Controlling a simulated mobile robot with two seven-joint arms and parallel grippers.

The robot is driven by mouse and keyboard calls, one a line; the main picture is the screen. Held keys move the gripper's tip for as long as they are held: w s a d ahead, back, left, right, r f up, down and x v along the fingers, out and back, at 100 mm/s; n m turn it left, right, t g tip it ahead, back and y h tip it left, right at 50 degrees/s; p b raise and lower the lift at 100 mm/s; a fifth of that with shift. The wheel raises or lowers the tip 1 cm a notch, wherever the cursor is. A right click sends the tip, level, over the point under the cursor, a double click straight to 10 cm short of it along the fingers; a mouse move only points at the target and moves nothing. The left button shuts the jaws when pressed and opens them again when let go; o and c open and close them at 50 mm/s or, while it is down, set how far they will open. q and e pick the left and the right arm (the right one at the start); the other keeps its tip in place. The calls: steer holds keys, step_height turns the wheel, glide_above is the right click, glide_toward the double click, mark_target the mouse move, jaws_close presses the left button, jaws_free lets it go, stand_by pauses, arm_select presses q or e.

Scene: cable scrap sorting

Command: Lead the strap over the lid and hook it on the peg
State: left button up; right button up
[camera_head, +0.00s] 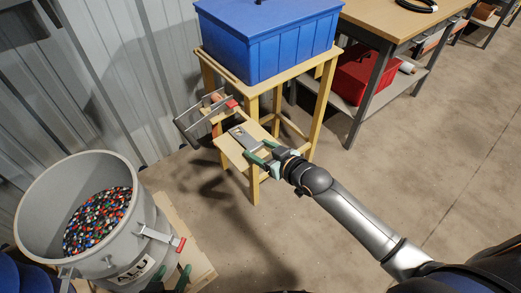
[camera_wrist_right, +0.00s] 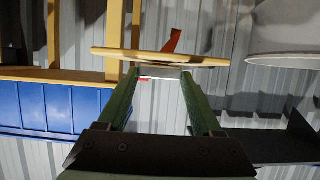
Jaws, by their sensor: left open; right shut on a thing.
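My right gripper (camera_head: 262,152) reaches in from the right above a small wooden step (camera_head: 232,155). It is shut on a grey flat piece (camera_head: 243,138), which also spans the green fingertips in the right wrist view (camera_wrist_right: 160,74). I cannot tell whether this piece belongs to the strap. My left gripper (camera_head: 172,277) is open at the bottom edge, beside the drum, mostly cut off. A blue box (camera_head: 265,45) with a flat top and a dark handle stands on a wooden stand; I cannot tell whether its top is the lid. I cannot make out the peg.
A grey metal frame with a red part (camera_head: 232,103) is beside the step. An open grey drum (camera_head: 35,215) of coloured granules, with red-tipped lever (camera_head: 180,243), stands front left on a pallet. A workbench (camera_head: 385,20) with a red box (camera_head: 358,75) is behind. The right floor is clear.

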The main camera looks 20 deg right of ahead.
steer(key=shift+f, duration=0.2)
steer(key=o, duration=1.4)
steer(key=shift+o, duration=0.2)
